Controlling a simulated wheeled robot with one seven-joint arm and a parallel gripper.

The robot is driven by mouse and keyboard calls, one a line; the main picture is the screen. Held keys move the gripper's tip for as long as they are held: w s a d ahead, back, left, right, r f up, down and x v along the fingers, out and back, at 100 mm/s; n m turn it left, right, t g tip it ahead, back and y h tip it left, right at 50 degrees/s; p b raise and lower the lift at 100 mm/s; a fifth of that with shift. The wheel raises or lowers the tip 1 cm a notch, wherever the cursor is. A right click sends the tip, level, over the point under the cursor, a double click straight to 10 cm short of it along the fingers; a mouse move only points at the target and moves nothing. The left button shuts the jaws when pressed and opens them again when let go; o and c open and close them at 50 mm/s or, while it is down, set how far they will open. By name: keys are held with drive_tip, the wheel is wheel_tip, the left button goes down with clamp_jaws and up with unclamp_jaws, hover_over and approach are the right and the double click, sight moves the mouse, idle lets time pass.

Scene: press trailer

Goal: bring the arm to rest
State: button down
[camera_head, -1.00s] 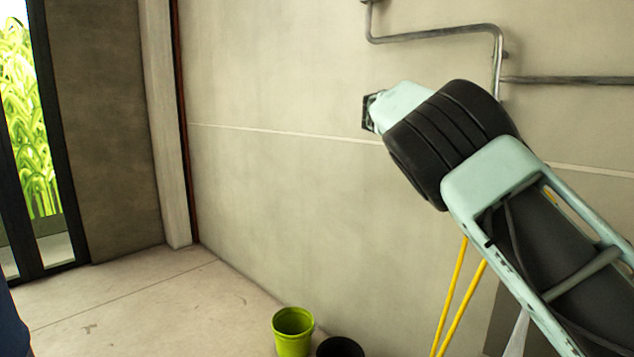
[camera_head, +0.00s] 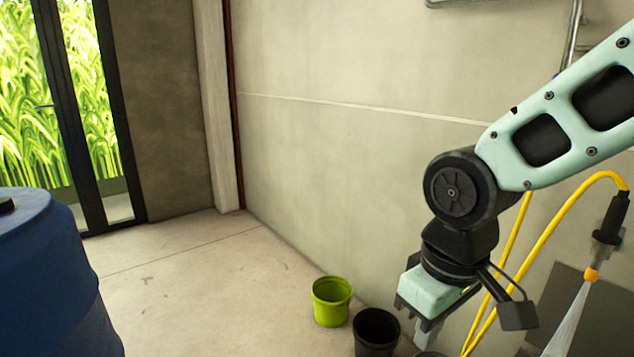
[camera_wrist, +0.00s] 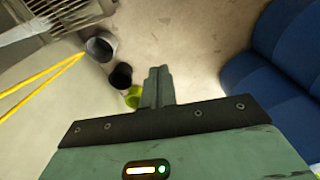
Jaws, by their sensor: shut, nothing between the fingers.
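My arm reaches in from the right in the head view, and its wrist bends down. My gripper (camera_head: 428,330) hangs below the wrist and points toward the floor, in front of the wall. In the wrist view my gripper (camera_wrist: 158,86) shows its fingers together with nothing between them. It is apart from the buckets and touches nothing that I can see. In the head view the fingertips overlap the area just right of the black bucket.
A green bucket (camera_head: 332,302) and a black bucket (camera_head: 376,332) stand on the floor by the wall. A blue barrel (camera_head: 50,275) is at the left. A yellow hose (camera_head: 560,228) with running water is at the right. The floor (camera_head: 190,290) between is clear.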

drive_tip(key=s+f+n, duration=0.1)
drive_tip(key=s+f, duration=0.1)
drive_tip(key=s, duration=1)
wheel_tip(320, 180, up, 14)
drive_tip(key=p, duration=1.4)
drive_tip(key=shift+w+g, duration=0.4)
drive_tip(key=shift+w, duration=0.05)
drive_tip(key=shift+d, duration=0.1)
